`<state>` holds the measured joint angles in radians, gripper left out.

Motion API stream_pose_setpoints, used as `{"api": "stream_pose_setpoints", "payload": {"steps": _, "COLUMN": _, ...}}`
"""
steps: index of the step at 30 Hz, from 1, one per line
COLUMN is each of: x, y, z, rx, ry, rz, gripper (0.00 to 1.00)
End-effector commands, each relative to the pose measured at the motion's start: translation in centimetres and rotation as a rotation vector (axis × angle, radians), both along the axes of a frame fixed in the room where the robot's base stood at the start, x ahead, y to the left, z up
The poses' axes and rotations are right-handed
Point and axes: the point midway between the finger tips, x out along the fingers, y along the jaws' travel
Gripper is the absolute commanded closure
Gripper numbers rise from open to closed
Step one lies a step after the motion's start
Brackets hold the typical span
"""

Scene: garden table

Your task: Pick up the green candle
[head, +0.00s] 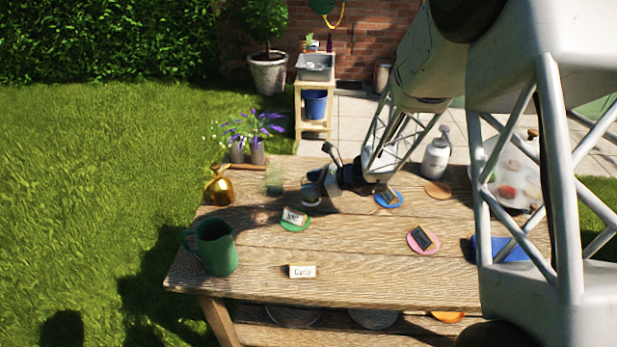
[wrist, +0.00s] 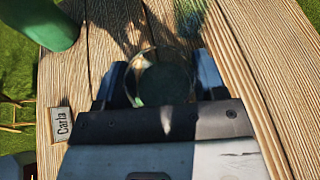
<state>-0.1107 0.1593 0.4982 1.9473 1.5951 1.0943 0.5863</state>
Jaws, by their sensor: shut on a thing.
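The green candle (wrist: 165,84) shows in the wrist view as a dark green disc in a clear round glass, seen from above. It sits between the two fingers of my gripper (wrist: 162,78), which is shut on it. In the head view my gripper (head: 313,188) is over the back middle of the table, and a small pale-rimmed glass (head: 310,197) shows at its fingers. The arm and fingers partly cover it there. I cannot tell whether its base touches the table.
A clear greenish glass (head: 273,180) and a gold bottle (head: 218,188) stand left of my gripper. A green mug (head: 215,247) stands at the front left. Name cards (head: 302,271) and coasters (head: 422,239) lie about. The front middle is mostly clear.

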Motion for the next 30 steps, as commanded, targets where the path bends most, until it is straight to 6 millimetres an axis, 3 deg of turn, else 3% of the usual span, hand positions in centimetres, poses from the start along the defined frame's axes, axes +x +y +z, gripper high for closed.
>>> {"api": "stream_pose_setpoints", "payload": {"steps": 9, "x": -1.4, "y": -0.5, "z": 0.2, "rx": 0.001, "ry": 0.000, "rz": 0.000, "gripper": 0.74}}
{"api": "stream_pose_setpoints", "payload": {"steps": 30, "x": -1.5, "y": -0.5, "z": 0.2, "rx": 0.001, "ry": 0.000, "rz": 0.000, "gripper": 0.74}}
